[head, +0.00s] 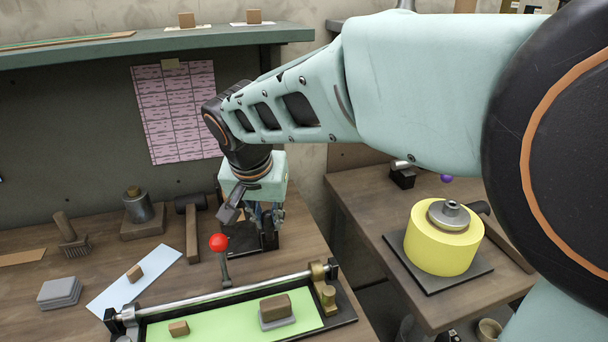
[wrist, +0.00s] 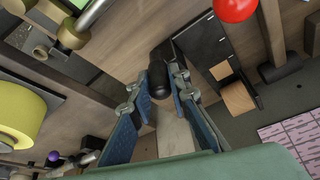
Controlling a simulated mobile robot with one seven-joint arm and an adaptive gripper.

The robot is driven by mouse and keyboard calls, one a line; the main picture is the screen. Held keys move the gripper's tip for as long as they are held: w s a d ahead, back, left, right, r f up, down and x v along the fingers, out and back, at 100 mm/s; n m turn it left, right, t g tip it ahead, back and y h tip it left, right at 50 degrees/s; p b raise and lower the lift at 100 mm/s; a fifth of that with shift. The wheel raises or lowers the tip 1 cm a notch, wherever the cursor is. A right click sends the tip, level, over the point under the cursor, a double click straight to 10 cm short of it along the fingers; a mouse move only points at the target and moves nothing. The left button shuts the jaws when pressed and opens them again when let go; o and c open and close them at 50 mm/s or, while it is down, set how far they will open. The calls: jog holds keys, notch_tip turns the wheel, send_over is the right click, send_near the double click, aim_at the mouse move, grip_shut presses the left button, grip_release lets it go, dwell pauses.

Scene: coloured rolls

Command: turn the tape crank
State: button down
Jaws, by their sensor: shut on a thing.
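My gripper (head: 264,216) points down over the back of the left bench, by a dark stand (head: 262,243). In the wrist view my gripper (wrist: 160,82) has its two blue fingers closed on a black rounded grip (wrist: 158,72), which looks like the crank handle. The fingers touch it from both sides. In the head view the fingers and stand hide that handle. The rest of the crank and how it joins the stand are hard to make out. The stand also shows in the wrist view (wrist: 204,38), with wooden blocks by it.
A lever with a red ball (head: 218,242) rises in front, by a metal rod (head: 215,293) over a green strip (head: 225,325). A mallet (head: 192,225) lies left of my gripper. A yellow roll (head: 440,245) sits on the right bench, past a gap. A shelf (head: 150,46) runs above.

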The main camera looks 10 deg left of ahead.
dwell(0.4)
jog(key=c, duration=1.8)
grip_release()
jog(key=v, duration=0.7)
jog(key=shift+s+a+r, duration=0.1)
jog(key=shift+s+r, duration=0.05)
jog(key=shift+r, duration=0.25)
